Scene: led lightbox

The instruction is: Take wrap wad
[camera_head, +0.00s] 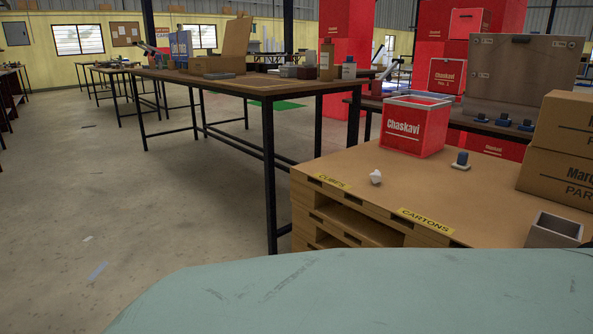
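A small white crumpled lump (376,177), which looks like the wrap wad, sits on the pallet-style wooden bench top (440,196). It lies near the left front edge, just behind the yellow "CUBES" label (333,182). Nothing touches it. It is small in the picture, so its exact shape is hard to tell. My gripper is not in view.
A red open-topped "Chaskavi" box (415,127) stands behind the wad. A grey open bin (553,230) and brown cartons (561,152) are at right. Bare bench surrounds the wad.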

